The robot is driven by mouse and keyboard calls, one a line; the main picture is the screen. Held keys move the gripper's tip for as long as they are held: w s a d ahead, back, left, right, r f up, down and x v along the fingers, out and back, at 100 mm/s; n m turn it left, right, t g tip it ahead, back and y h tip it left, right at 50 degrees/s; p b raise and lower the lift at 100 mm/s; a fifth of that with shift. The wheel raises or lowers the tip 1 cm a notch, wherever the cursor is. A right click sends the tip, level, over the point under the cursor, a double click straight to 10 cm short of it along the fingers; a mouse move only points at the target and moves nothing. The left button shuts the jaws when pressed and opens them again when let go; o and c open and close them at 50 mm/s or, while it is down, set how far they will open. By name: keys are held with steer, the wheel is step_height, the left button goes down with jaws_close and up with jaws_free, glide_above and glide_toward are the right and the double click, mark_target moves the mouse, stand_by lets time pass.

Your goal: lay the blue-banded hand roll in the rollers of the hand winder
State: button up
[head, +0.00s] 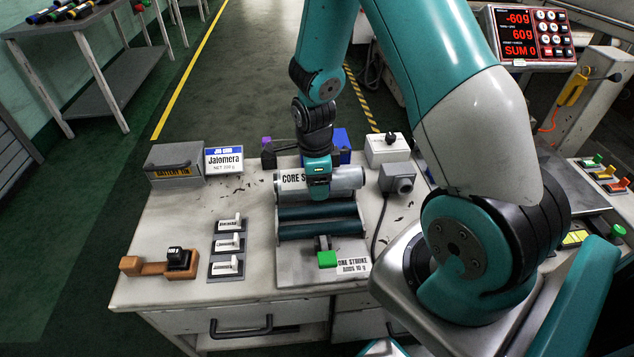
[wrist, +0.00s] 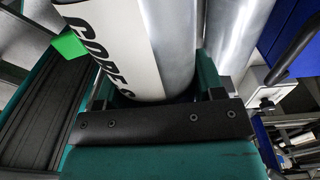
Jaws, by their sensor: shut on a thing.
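My gripper (head: 318,190) is shut on a silver roll (head: 348,178), which lies crosswise at the back of the hand winder (head: 298,268). No blue band shows on the roll; the gripper hides its middle. A white label reading "CORE S" (head: 292,180) is at its left, partly covered. The winder's dark green rollers (head: 318,213) lie in front of the roll and look bare. In the wrist view a labelled silver cylinder (wrist: 165,40) and a second silver surface (wrist: 235,35) fill the top, close to my gripper. I cannot tell whether the roll touches the rollers.
A green-tipped lever (head: 327,259) stands at the winder's front. Switches (head: 229,243) and a wooden block (head: 153,266) are to the left. A battery box (head: 174,165) and a Jalomera box (head: 224,160) stand behind left. A grey camera-like device (head: 398,179) is close right. The display (head: 527,33) reads -60g.

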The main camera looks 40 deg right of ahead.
mark_target(317, 209)
step_height(317, 209, down, 10)
steer(key=b, duration=0.8)
steer(key=o, duration=1.7)
steer(key=shift+c, duration=0.2)
steer(key=shift+r, duration=0.1)
steer(key=r+p, duration=0.1)
steer(key=r, duration=1)
steer(key=r+p, duration=0.1)
steer(key=r, duration=0.5)
steer(key=shift+w+a+r+p, duration=0.15)
steer(key=shift+w+p, duration=0.2)
steer(key=shift+w, duration=0.05)
